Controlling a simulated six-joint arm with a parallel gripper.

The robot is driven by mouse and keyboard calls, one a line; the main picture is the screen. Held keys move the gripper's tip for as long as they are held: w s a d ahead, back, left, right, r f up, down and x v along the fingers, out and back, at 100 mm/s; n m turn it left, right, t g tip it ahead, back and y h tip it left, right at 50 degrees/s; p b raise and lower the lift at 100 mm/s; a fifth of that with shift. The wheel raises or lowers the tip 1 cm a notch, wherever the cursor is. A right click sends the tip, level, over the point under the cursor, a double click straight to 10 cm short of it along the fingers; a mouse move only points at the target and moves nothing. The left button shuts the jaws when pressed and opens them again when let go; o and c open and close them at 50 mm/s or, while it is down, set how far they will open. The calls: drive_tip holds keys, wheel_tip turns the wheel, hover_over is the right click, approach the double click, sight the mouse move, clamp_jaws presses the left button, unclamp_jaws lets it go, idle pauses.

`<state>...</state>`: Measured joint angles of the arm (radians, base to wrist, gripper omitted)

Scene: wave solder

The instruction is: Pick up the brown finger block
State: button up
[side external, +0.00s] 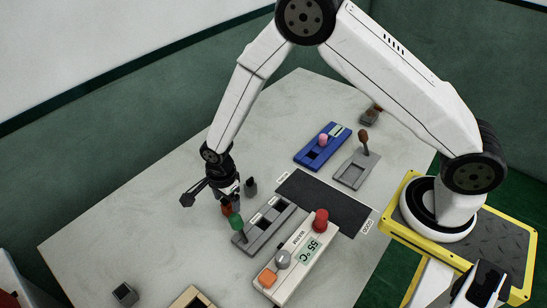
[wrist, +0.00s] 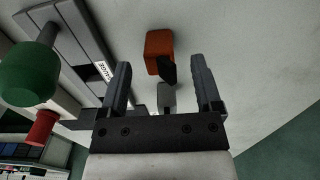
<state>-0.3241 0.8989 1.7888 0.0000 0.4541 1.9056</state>
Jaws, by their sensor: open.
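An orange-brown block (wrist: 158,46) with a dark piece at its lower right lies on the table in the wrist view, just beyond my fingertips and roughly centred between them. It matches the brown finger block best. In the side view a small reddish-brown part (side external: 226,209) shows below my gripper (side external: 215,190), partly hidden by it. My gripper (wrist: 160,64) is open, with a finger on each side and nothing held. A small grey block (wrist: 166,98) shows between the fingers in the wrist view; whether it touches them I cannot tell.
A grey slotted fixture with a green knob (side external: 235,221) stands close beside my gripper. A white control box (side external: 300,258) with a red knob is nearby. A dark grey peg (side external: 251,187), black mat (side external: 322,201) and blue fixture (side external: 308,155) lie to the right.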

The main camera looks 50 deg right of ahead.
drive_tip(key=shift+f, duration=1.15)
clamp_jaws()
